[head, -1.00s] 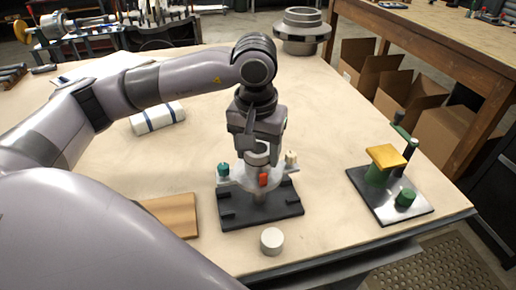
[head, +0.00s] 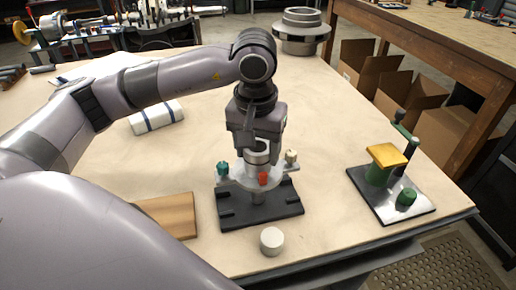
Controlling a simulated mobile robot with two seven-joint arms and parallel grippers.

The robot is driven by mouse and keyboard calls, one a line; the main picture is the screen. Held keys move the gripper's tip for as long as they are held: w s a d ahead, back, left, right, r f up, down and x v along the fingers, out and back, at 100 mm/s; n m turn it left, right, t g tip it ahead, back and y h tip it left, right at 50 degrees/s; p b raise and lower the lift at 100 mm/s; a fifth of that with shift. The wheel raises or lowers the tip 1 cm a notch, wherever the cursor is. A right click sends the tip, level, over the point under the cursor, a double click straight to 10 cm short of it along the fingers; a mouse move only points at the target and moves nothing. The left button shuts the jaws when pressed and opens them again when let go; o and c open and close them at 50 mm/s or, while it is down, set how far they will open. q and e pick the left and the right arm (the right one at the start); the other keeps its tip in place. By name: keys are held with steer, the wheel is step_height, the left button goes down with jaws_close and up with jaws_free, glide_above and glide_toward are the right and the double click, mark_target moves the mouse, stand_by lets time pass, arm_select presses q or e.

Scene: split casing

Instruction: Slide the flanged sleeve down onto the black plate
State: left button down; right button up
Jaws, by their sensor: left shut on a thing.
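The flanged sleeve (head: 257,157) is a grey tube with a wide, pale round flange and stands upright over the black plate (head: 287,212). My left gripper (head: 257,143) is above it, shut on the sleeve's upper part; the fingers are partly hidden. An orange-red block (head: 263,178) shows at the front of the flange. A grey post or stem shows below the flange, at the plate's middle. I cannot tell whether the flange touches what lies under it. My right gripper is out of view.
A teal knob (head: 222,169) and a cream knob (head: 291,156) stand on a light bar beside the flange. A white cylinder (head: 272,241) stands in front. A wooden board (head: 168,215) lies left, and a fixture with a yellow top (head: 387,155) stands right.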

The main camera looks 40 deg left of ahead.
mark_target(258, 175)
arm_select(q)
steer(key=shift+f+b, duration=0.25)
steer(key=shift+b, duration=0.25)
stand_by(0.8)
steer(key=shift+f, duration=0.25)
stand_by(0.4)
steer(key=shift+f+b, duration=0.3)
steer(key=shift+b, duration=0.25)
steer(key=shift+f+b, duration=2.6)
steer(key=shift+b, duration=0.05)
stand_by(0.6)
steer(key=shift+c, duration=1)
jaws_free()
steer(key=shift+f, duration=0.15)
steer(key=shift+r+p, duration=1.55)
steer(key=shift+r, duration=1)
